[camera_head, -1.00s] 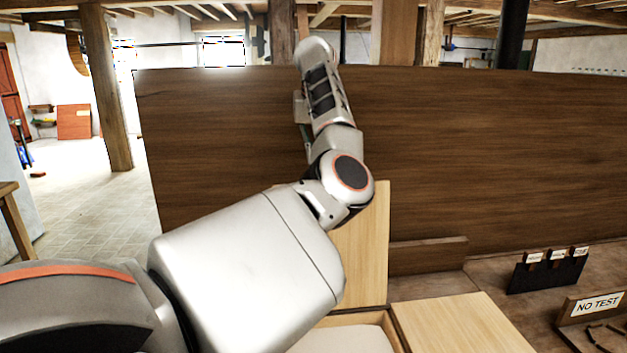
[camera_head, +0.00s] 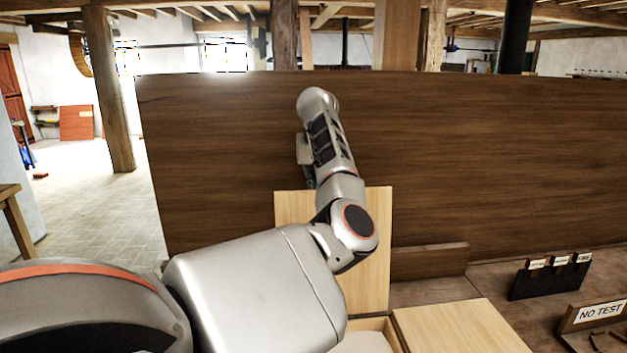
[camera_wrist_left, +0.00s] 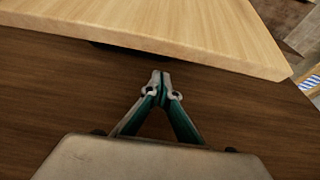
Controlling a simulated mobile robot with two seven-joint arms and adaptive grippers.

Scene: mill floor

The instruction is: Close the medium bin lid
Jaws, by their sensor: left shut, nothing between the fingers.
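The raised bin lid (camera_head: 376,270) is a light wood panel standing upright at the back of an open bin (camera_head: 385,328). My left arm crosses in front and hides much of the lid and bin. In the left wrist view, my left gripper (camera_wrist_left: 161,76) is shut and empty. Its tips point at the edge of the light wood lid (camera_wrist_left: 190,30), just short of it in the picture; I cannot tell whether they touch. In the head view the fingers are mostly hidden near the lid's top edge. My right gripper is not in view.
A lid lies flat (camera_head: 465,325) to the right of the open bin. A tall dark wood board (camera_head: 500,150) stands behind. A black holder with labelled tags (camera_head: 550,277) and a "NO TEST" sign (camera_head: 600,312) stand at the right.

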